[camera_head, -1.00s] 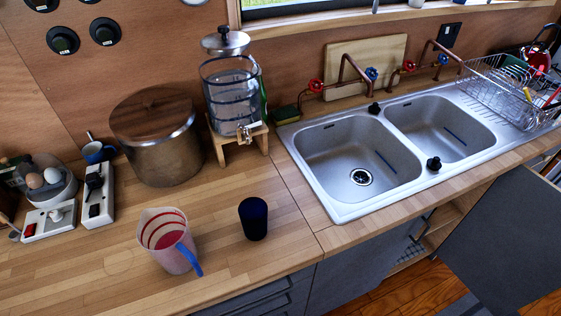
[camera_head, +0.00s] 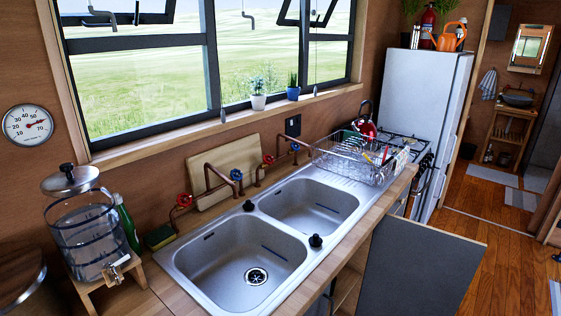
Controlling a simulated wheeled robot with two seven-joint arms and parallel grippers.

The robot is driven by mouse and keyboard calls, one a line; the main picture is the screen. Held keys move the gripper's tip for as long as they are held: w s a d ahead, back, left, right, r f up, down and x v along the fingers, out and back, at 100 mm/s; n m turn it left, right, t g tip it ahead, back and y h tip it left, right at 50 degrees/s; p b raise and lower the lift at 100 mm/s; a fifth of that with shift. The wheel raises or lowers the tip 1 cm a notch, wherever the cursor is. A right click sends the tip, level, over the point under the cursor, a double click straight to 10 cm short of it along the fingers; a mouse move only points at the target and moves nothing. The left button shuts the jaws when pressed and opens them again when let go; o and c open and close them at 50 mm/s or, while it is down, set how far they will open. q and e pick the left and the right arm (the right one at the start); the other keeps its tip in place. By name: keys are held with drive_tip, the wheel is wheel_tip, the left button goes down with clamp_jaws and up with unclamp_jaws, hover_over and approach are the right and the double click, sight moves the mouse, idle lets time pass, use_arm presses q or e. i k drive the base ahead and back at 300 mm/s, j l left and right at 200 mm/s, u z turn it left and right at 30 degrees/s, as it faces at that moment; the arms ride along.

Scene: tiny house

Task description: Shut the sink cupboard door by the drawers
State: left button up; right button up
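Below the double sink (camera_head: 248,262), a grey cupboard door (camera_head: 420,262) stands swung open, sticking out over the wooden floor on the right side of the counter. Part of the open cupboard interior (camera_head: 349,285) shows between this door and the counter edge. The drawers and the cupboard front beside them are out of the picture, so I cannot tell how the door next to the drawers stands. Neither of my grippers is in view.
A dish rack (camera_head: 360,155) stands on the sink's far end, with a stove (camera_head: 408,150) and white fridge (camera_head: 425,110) beyond. A glass drink dispenser (camera_head: 88,240) stands on the counter at left. The wooden floor (camera_head: 490,235) at right is largely clear.

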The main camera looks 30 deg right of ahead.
sight(413, 268)
drive_tip(key=l+u, duration=0.1)
drive_tip(key=l, duration=0.35)
drive_tip(key=k+l+u, duration=0.1)
drive_tip(key=l, duration=0.3)
drive_tip(key=k+l+u, duration=0.1)
drive_tip(key=l, duration=0.8)
drive_tip(key=k+l+u, duration=0.15)
drive_tip(key=l, duration=0.25)
drive_tip(key=k+l+u, duration=0.1)
drive_tip(key=l, duration=0.3)
drive_tip(key=k+l+u, duration=0.1)
drive_tip(key=l, duration=0.35)
drive_tip(key=k+l+u, duration=0.15)
drive_tip(key=l, duration=0.3)
drive_tip(key=l+u, duration=0.15)
drive_tip(key=l, duration=0.35)
drive_tip(key=k+l+u, duration=0.1)
drive_tip(key=l, duration=0.35)
drive_tip(key=k+l+u, duration=0.15)
drive_tip(key=l, duration=0.25)
drive_tip(key=k+l+u, duration=0.15)
drive_tip(key=k+l, duration=0.15)
drive_tip(key=k+l+u, duration=0.15)
drive_tip(key=l, duration=0.35)
drive_tip(key=k+l+u, duration=0.1)
drive_tip(key=k+l, duration=0.15)
drive_tip(key=l+u, duration=0.1)
drive_tip(key=l, duration=1.3)
drive_tip(key=k, duration=0.05)
